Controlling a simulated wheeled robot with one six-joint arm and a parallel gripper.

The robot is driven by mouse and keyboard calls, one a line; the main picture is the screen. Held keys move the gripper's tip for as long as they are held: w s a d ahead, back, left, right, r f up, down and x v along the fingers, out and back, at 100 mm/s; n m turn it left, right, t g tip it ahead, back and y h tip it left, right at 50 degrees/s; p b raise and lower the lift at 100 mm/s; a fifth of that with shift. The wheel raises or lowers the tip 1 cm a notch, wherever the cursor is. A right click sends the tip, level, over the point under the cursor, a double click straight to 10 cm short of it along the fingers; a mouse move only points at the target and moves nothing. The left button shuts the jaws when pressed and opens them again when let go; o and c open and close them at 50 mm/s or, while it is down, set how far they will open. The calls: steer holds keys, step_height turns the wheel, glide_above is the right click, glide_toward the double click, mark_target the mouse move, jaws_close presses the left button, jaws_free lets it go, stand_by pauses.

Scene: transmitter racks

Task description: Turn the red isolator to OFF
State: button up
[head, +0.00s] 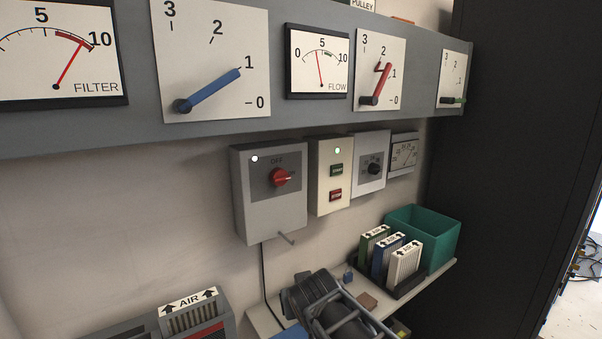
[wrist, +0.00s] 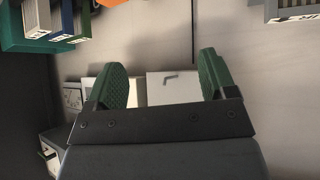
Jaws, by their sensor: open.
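The red isolator knob (head: 279,177) is on the front of a grey box (head: 248,205) on the wall, under the shelf of gauges. OFF is printed above the knob, whose pointer seems to face right, away from OFF. In the wrist view, which looks upside down, a pale box (wrist: 172,88) that appears to be the isolator box shows between my fingers; its knob is hidden. My gripper (wrist: 163,78) is open and empty, with green pads apart. In the head view my arm is low, below the box, and the fingertips cannot be made out.
A cream button box (head: 322,195) and a black-knob box (head: 369,180) stand right of the isolator. A large blue lever (head: 210,90) is above. Below right are a green bin (head: 440,240) and several air filters (head: 405,262). The wall left of the isolator is clear.

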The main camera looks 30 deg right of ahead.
steer(key=w+d+r+t+h+p, duration=0.2)
steer(key=w+d+r+t, duration=0.35)
steer(key=r, duration=0.45)
steer(key=n+t+y+p, duration=0.2)
steer(key=n+t+y, duration=0.2)
steer(key=y, duration=0.3)
glide_toward(281, 176)
steer(key=w, duration=0.6)
steer(key=w+a+p, duration=0.1)
steer(key=w, duration=0.2)
steer(key=c, duration=0.9)
